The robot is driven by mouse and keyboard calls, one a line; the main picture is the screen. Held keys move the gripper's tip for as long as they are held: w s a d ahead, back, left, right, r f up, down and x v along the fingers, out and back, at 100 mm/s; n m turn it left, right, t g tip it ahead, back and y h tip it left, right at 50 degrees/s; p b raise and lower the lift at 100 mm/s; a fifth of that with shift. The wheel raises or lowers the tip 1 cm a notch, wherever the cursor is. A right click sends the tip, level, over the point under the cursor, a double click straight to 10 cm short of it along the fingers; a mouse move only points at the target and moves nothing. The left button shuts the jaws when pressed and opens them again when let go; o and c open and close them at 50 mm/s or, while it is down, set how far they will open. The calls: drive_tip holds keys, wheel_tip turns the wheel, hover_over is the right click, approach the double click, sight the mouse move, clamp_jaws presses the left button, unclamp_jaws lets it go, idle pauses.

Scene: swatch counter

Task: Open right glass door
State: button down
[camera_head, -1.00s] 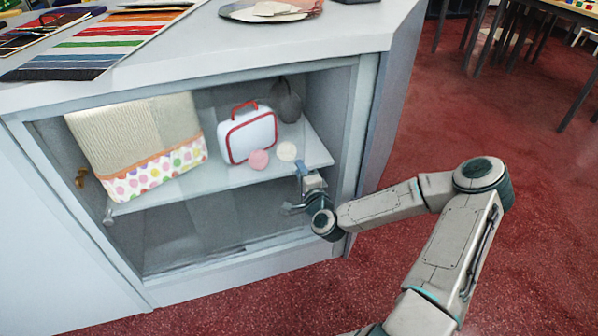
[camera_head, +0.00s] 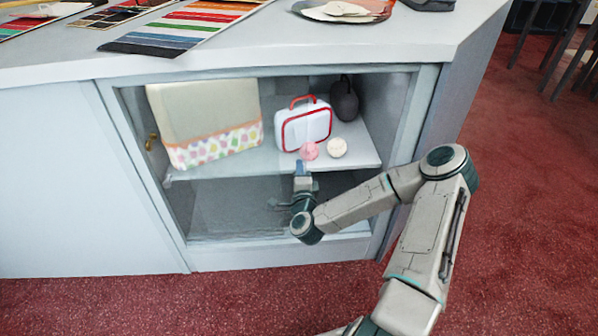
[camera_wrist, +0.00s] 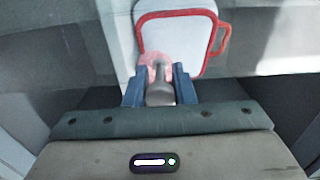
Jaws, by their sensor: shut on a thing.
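The cabinet under the counter has glass doors in its front opening. The right glass door (camera_head: 240,208) shows as a faint clear pane, its edges hard to make out. My gripper (camera_head: 301,172) is in front of the opening, right of its middle, below the shelf's front edge. In the wrist view, the blue fingers of my gripper (camera_wrist: 160,88) are shut on a dark grey handle (camera_wrist: 160,90). The handle is mostly hidden by my gripper in the head view. A strip at the right of the opening, beside my arm, looks free of glass.
On the shelf (camera_head: 365,160) are a patterned fabric piece (camera_head: 210,125), a white case with red trim (camera_head: 305,127), a dark vase (camera_head: 344,100), and pink (camera_head: 309,151) and cream (camera_head: 337,147) balls. A brass knob (camera_head: 151,142) is at the left.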

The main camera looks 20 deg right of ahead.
drive_tip(key=c, duration=1.2)
unclamp_jaws()
drive_tip(key=shift+a, duration=0.1)
drive_tip(key=s+a+p, duration=0.2)
drive_tip(key=s+p, duration=0.2)
drive_tip(key=s, duration=0.9)
drive_tip(key=shift+s+a, duration=0.3)
